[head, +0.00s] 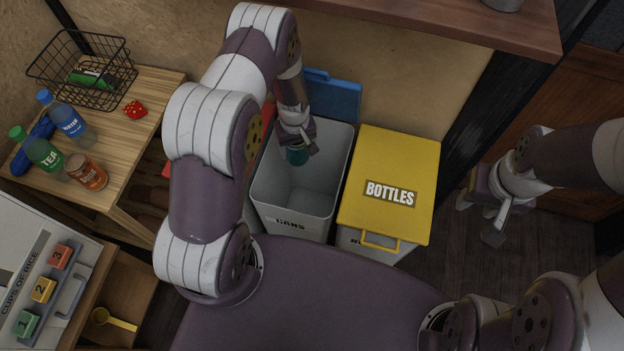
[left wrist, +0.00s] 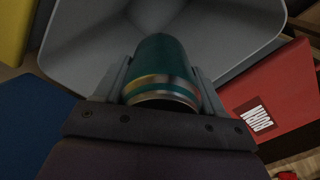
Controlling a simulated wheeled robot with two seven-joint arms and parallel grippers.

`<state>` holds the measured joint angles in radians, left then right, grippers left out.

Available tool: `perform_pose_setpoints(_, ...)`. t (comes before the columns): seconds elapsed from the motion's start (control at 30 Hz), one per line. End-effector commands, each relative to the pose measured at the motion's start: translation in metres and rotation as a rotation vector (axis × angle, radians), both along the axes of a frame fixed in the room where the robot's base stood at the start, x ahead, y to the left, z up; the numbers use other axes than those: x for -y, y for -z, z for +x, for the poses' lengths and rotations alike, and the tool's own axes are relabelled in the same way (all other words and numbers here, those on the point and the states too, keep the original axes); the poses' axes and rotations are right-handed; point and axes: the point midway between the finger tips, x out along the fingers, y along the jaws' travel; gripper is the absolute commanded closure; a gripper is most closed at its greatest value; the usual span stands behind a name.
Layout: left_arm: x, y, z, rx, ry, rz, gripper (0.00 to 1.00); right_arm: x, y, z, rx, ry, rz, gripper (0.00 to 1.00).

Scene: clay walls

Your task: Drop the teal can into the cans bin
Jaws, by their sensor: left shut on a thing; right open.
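The teal can (head: 297,155) is held in my left gripper (head: 298,148), over the open cans bin (head: 272,213). In the left wrist view the can (left wrist: 160,72) sits between the two fingers of my left gripper (left wrist: 160,85), with the grey inside of the bin (left wrist: 85,50) beyond it. The bin is light grey, marked CANS on its front, and its blue lid (head: 335,97) is raised at the back. I cannot tell how far the can is below the rim. My right gripper (head: 480,218) is open and empty, out to the right.
A bin with a shut yellow BOTTLES lid (head: 390,185) stands right of the cans bin. A red lid (left wrist: 270,98) is on the other side. A wooden table (head: 140,125) at left holds bottles, a can and a wire basket (head: 85,75). A shelf (head: 440,15) hangs above.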

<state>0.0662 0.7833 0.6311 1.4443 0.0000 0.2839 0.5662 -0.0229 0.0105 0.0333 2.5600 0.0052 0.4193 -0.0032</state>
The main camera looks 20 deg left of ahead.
Motion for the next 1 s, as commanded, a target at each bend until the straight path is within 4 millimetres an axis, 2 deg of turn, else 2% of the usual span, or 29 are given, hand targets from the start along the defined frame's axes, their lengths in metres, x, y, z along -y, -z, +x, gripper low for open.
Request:
perform_pose_setpoints(0.33, 0.000, 0.052, 0.000, 0.001, 0.003, 0.001, 0.59, 0.000, 0.045, 0.000, -0.001, 0.000, 0.000, 0.57)
perform_pose_setpoints(0.43, 0.000, 0.057, 0.000, 0.001, 0.003, 0.000, 0.59, 0.000, 0.049, 0.000, -0.001, 0.000, 0.000, 0.57)
perform_pose_setpoints(0.67, 0.000, 0.055, 0.000, 0.001, 0.004, 0.000, 0.59, 0.000, 0.047, 0.000, 0.000, 0.000, 0.000, 0.57)
perform_pose_setpoints(0.7, 0.000, 0.055, 0.000, 0.001, 0.004, 0.000, 0.18, 0.000, 0.047, 0.000, 0.000, 0.000, 0.000, 0.57)
perform_pose_setpoints(0.77, 0.000, 0.055, 0.000, 0.001, 0.004, 0.000, 0.01, 0.000, 0.047, 0.000, 0.000, 0.000, 0.000, 0.57)
perform_pose_setpoints(1.0, 0.000, 0.055, 0.000, 0.001, 0.004, 0.000, 0.01, 0.000, 0.047, 0.000, 0.000, 0.000, 0.000, 0.57)
